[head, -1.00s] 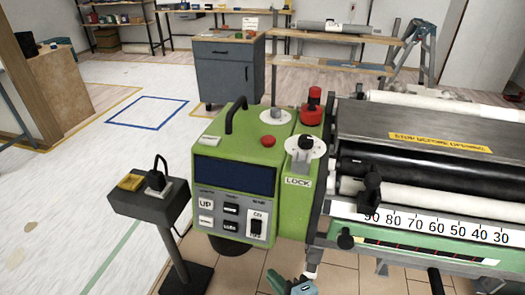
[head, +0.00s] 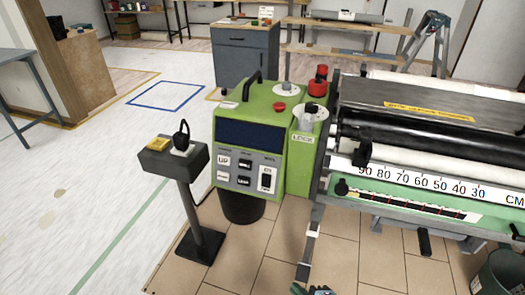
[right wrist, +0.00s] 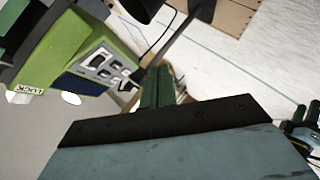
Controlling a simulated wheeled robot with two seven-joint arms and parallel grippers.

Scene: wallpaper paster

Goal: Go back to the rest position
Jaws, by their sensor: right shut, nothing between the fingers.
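My right gripper (head: 314,291) shows only as a small teal and black piece at the bottom edge of the head view. In the right wrist view its green fingers (right wrist: 158,88) are together with nothing between them. It is apart from the green control box (head: 262,145), which stands in front of it. A dark and teal part with narrow green tips at the right edge of the right wrist view looks like my left gripper (right wrist: 304,125). It is cut off, and its jaws are unclear. The left gripper does not show in the head view.
The pasting machine (head: 430,110) with rollers and a ruler fills the right side. A dark bucket (head: 497,275) is at the lower right. The white floor on the left is clear.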

